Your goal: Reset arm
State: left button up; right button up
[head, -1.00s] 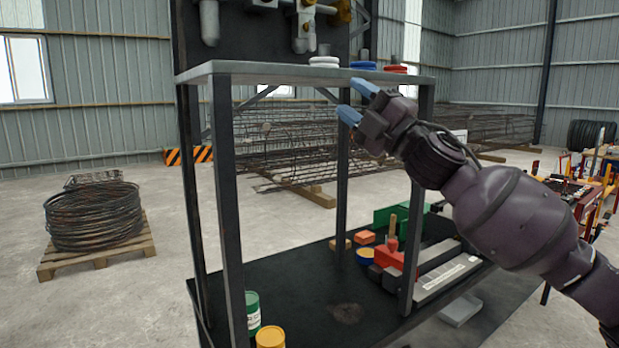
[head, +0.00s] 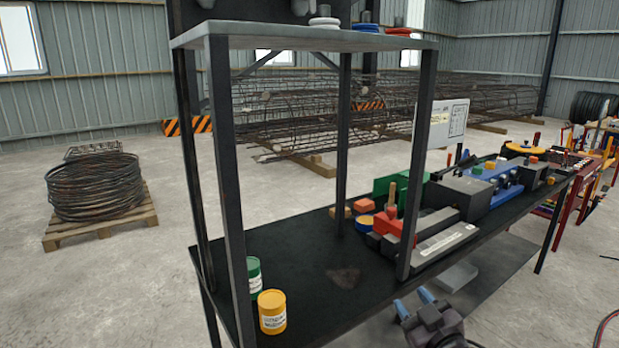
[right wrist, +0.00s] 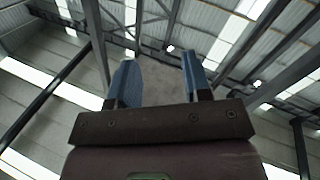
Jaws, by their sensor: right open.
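My right gripper (head: 413,305) is low in the head view, in front of the front edge of the black workbench (head: 300,262). Its blue fingers are apart with nothing between them. In the right wrist view the two blue fingers (right wrist: 158,80) are also spread and empty, with roof beams and a grey surface behind them. My left gripper is in neither view.
A dark metal frame with a grey shelf (head: 300,40) stands over the bench; its front post (head: 418,165) is near my right gripper. Yellow (head: 272,312) and green (head: 253,275) cans stand at the left. A red block (head: 398,226) and grey machines lie right.

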jog(key=s+d+f+m+g+h, duration=0.2)
jog(key=s+d+f+m+g, duration=0.1)
jog(key=s+f, duration=0.9)
jog(key=s+d+f+m+g+h, duration=0.2)
jog(key=s+d+f+m, duration=0.1)
jog(key=s+f, duration=0.9)
jog(key=shift+s+d+g+h, duration=0.35)
jog(key=shift+s+d, duration=0.3)
jog(key=shift+s, duration=0.3)
jog(key=shift+w, duration=0.15)
